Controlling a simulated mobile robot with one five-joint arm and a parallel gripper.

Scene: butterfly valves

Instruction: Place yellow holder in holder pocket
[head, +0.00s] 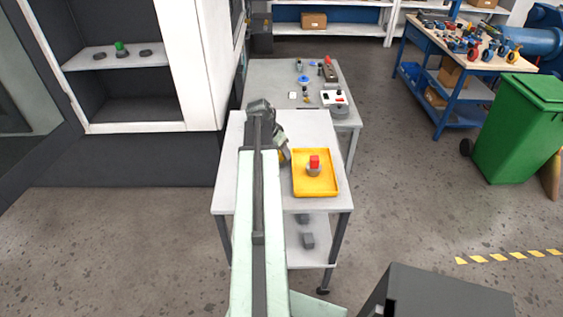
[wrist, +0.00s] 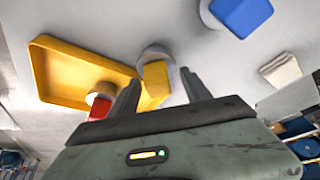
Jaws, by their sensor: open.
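The yellow holder (wrist: 155,76), a yellow block on a round grey-white base, shows in the wrist view just outside the tray's edge. My gripper (wrist: 161,78) is open, with one dark finger on each side of the yellow block in the picture; I cannot tell whether either touches it. In the head view my gripper (head: 282,148) is beside the tray's left edge, and my arm hides most of the holder there. The yellow tray (head: 325,189) lies on the white table and holds a red-topped holder (head: 314,163). I cannot make out a holder pocket.
A blue-topped holder (wrist: 242,14) and a pale block (wrist: 281,69) are to the right in the wrist view. The white table (head: 225,190) has bare room near its front. A grey table (head: 262,75) with small parts stands behind it. A green bin (head: 520,130) is at right.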

